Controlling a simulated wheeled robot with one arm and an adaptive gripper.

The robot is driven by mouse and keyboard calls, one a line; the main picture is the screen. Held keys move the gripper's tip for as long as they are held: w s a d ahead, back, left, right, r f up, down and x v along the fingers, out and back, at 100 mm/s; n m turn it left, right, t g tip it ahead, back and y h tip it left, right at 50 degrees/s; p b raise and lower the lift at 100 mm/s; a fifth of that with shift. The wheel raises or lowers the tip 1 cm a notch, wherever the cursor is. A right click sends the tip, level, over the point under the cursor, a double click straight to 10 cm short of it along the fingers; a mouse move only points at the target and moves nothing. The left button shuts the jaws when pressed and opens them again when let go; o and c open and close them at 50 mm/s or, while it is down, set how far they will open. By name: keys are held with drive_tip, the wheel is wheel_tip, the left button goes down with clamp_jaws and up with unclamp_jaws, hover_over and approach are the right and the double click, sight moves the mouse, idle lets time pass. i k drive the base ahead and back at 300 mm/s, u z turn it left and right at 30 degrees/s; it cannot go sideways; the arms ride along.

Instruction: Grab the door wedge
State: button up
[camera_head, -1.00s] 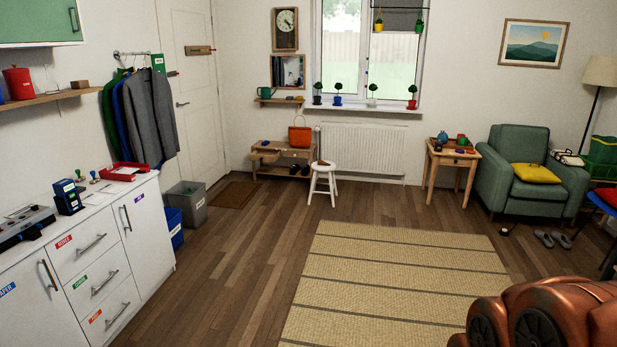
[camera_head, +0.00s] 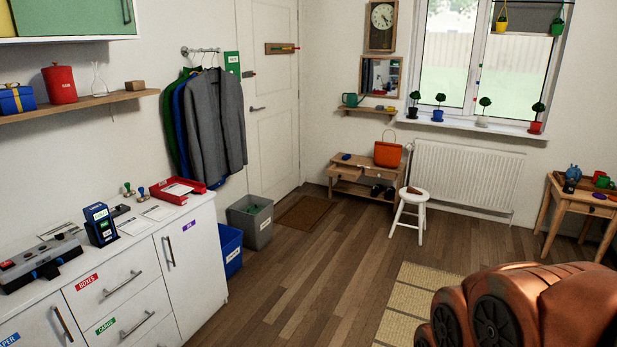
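A small brown wedge-shaped piece (camera_head: 414,190) lies on the seat of the white stool (camera_head: 411,213), near the far wall. It looks like a door wedge, but it is too small to be sure. A small brown block (camera_head: 135,86) sits on the wall shelf (camera_head: 80,105) at the left; its shape is hard to tell. Copper-coloured links of my arm fill the lower right corner. My gripper's fingers are not in view.
A white cabinet (camera_head: 195,262) with stamps and a red tray (camera_head: 178,191) runs along the left. Grey (camera_head: 250,222) and blue (camera_head: 229,250) bins stand beside it. The wood floor between is clear.

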sight(410, 189)
drive_tip(key=z, duration=0.05)
drive_tip(key=i, duration=2)
drive_tip(key=z, duration=0.55)
drive_tip(key=i, duration=1.6)
drive_tip(key=z, duration=1.2)
drive_tip(key=i, duration=3)
drive_tip(key=u, duration=2.9)
